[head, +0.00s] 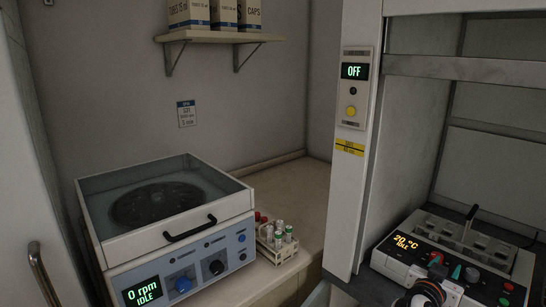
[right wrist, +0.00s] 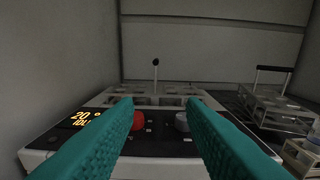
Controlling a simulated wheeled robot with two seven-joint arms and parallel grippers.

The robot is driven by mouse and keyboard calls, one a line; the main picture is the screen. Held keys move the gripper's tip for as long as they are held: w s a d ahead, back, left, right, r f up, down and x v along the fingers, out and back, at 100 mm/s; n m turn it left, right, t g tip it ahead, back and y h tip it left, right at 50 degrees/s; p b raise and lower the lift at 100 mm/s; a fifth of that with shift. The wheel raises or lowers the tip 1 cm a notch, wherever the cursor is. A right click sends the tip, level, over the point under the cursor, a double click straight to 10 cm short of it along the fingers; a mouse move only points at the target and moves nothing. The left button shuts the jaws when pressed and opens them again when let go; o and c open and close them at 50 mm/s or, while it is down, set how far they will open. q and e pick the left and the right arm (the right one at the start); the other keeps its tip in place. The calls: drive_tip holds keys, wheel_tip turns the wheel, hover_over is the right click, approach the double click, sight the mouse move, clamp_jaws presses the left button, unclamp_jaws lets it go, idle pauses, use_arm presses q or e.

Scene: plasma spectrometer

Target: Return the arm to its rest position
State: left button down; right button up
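My right gripper (head: 463,272) is at the front panel of a white heating block (head: 392,262) inside the hood, at the lower right of the head view. In the right wrist view its two teal fingers (right wrist: 160,108) are spread apart with nothing held between them. A red knob (right wrist: 138,120) and a grey knob (right wrist: 182,122) of the block show beyond and between the fingers. I cannot tell whether a finger touches the panel. The block's display reads 20 °C IDLE. My left gripper is not in view.
A centrifuge (head: 150,262) with lid down reads 0 rpm IDLE. A tube rack (head: 276,245) stands beside it. The hood post carries a panel (head: 354,88) reading OFF. A metal rack (right wrist: 275,105) stands right of the block. A raised sash (head: 470,68) spans above.

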drive_tip(key=s+a+f+n+g+y, duration=0.2)
drive_tip(key=s+a+f+y, duration=0.1)
drive_tip(key=s+f, duration=0.4)
drive_tip(key=s+a+f+n+g+y, duration=0.1)
drive_tip(key=s+a+f+n+y, duration=0.2)
drive_tip(key=s+f, duration=0.4)
drive_tip(key=s+a+f+n+g+y, duration=0.35)
drive_tip(key=s+a, duration=0.35)
drive_tip(key=s, duration=0.3)
drive_tip(key=s+a+f+n+g+y, duration=0.2)
drive_tip(key=s+a+n+y, duration=0.15)
drive_tip(key=s+a, duration=0.45)
wheel_tip(320, 180, down, 24)
drive_tip(key=s+d, duration=0.2)
drive_tip(key=s+d+f+g, duration=0.2)
drive_tip(key=s+f, duration=1.5)
drive_tip(key=shift+s+d+f, duration=0.25)
drive_tip(key=shift+d+f, duration=0.1)
